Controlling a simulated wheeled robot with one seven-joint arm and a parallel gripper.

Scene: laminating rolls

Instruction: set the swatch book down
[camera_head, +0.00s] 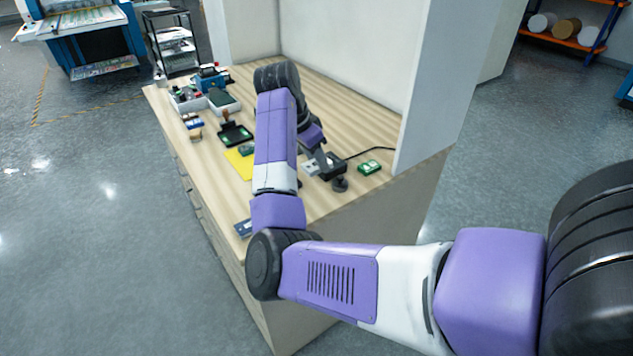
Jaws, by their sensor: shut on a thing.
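My arm reaches over the wooden bench top (220,180) and bends down at the wrist. My gripper (321,160) points down near the bench's right side, low over the top, and is partly hidden by my wrist. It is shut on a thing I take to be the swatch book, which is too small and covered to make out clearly. A small pale piece (309,169) shows beside the fingertips; I cannot tell whether it is held or lying on the bench.
A black device with a cable (334,170) and a green box (370,167) are right of my gripper. A yellow sheet (238,164), a black-and-green pad (235,134) and a grey tray (222,101) lie to the left. A white panel (425,90) rises at right.

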